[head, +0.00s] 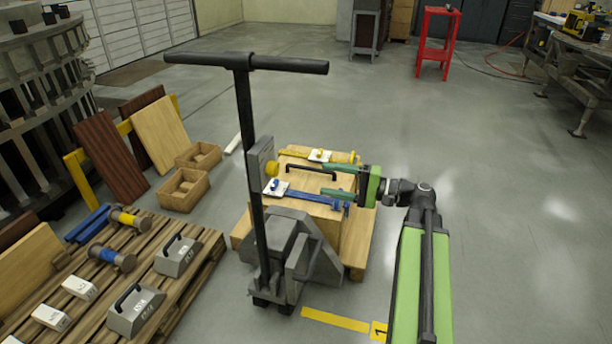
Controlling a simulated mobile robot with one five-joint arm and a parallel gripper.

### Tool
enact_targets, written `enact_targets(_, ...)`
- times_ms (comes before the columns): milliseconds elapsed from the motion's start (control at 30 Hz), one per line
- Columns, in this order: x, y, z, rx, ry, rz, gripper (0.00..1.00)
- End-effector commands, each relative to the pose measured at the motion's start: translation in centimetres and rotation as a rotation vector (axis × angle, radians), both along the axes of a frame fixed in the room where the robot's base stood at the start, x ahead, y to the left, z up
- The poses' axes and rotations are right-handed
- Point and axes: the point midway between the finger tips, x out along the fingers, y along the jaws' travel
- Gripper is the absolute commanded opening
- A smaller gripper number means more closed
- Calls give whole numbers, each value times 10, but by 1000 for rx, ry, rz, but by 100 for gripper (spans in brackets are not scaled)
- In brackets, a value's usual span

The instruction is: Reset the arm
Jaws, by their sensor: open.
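My gripper (329,181) is at the middle of the head view, at the end of my green and black arm. Its two green fingers point left and are apart, with nothing seen between them. It is over or in front of a wooden crate (360,240) that carries a blue tool (300,200), a yellow tool (343,157) and small white tags. I cannot tell the exact height of the fingers above the crate. A black handle (311,172) shows just left of the fingers.
A grey pallet truck with a tall T-handle (245,130) stands left of my gripper. A wooden pallet (205,262) with grey weights and spools is at lower left. A red stand (437,42) is at the back. The floor to the right is clear.

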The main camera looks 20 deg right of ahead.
Motion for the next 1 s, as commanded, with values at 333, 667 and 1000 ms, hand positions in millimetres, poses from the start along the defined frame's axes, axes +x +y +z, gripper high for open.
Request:
enact_targets(333,-18,-26,0,0,0,0,63)
enact_targets(667,-18,-25,0,0,0,0,63)
enact_targets(1000,1,114,-12,-43,27,236,63)
